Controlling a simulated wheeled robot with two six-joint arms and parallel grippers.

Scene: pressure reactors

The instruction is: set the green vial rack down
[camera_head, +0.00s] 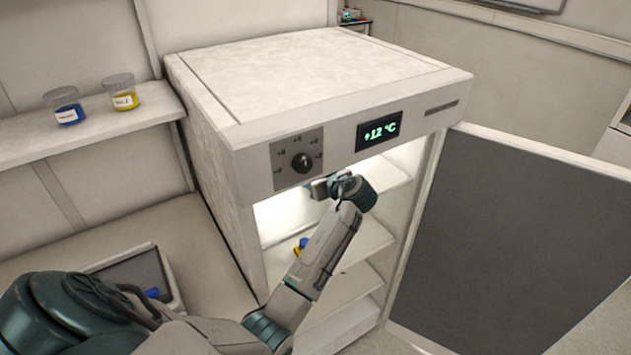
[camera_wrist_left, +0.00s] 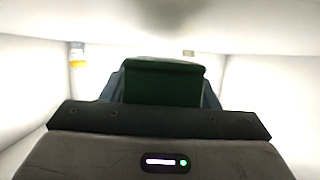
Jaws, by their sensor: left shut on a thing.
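The green vial rack (camera_wrist_left: 165,82) is between the fingers of my left gripper (camera_wrist_left: 163,90) in the left wrist view. The gripper is shut on it. In the head view my left gripper (camera_head: 320,188) reaches through the open front of the lit cabinet (camera_head: 320,85), into its upper compartment. The rack is hard to make out there behind the wrist. From these views I cannot tell whether the rack touches the shelf below it. My right gripper is in neither view.
The cabinet door (camera_head: 530,240) stands open to the right. A small yellow-and-blue item (camera_head: 301,245) sits on a lower shelf. In the wrist view a container with yellow (camera_wrist_left: 77,55) is at the back left. Two jars stand on a wall shelf (camera_head: 90,112).

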